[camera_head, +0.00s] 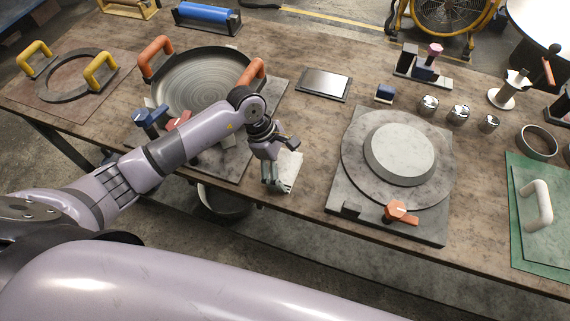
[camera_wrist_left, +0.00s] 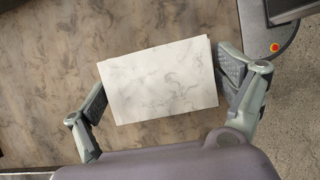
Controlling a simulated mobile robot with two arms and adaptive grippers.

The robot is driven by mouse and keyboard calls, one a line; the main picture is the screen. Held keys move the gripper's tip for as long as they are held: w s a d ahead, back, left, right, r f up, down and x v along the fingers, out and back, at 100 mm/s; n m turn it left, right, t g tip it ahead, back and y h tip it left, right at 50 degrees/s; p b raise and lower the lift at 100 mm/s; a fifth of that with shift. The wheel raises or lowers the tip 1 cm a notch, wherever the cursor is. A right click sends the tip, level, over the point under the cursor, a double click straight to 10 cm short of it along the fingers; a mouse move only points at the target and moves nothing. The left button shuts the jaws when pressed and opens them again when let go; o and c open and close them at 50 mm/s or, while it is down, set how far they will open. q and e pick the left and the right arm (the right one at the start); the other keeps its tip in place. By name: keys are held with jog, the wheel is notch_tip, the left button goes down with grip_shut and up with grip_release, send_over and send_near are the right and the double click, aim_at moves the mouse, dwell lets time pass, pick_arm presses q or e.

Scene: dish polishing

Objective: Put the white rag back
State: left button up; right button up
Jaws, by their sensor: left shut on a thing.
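The white rag (camera_head: 291,168) is a flat, folded piece with faint grey smudges, near the front edge of the wooden table in the head view. In the left wrist view the rag (camera_wrist_left: 160,80) lies between the two fingers of my left gripper (camera_wrist_left: 166,88), which press on its left and right edges. In the head view my left gripper (camera_head: 277,176) points down at the table and partly covers the rag. I cannot tell whether the rag touches the tabletop. My right gripper is in neither view.
A large round pan (camera_head: 203,82) with orange handles stands left of the gripper. A grey turntable fixture (camera_head: 440,222) with a pale disc (camera_head: 403,147) stands to the right. A dark flat tablet-like plate (camera_head: 323,84) lies behind. Bare tabletop (camera_head: 315,130) shows between them.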

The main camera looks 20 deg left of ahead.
pick_arm(q)
jog(key=shift+f, duration=0.1)
jog(key=o, duration=0.6)
jog(key=shift+o, duration=1.2)
jog(key=b+v, duration=0.3)
jog(key=v, duration=0.9)
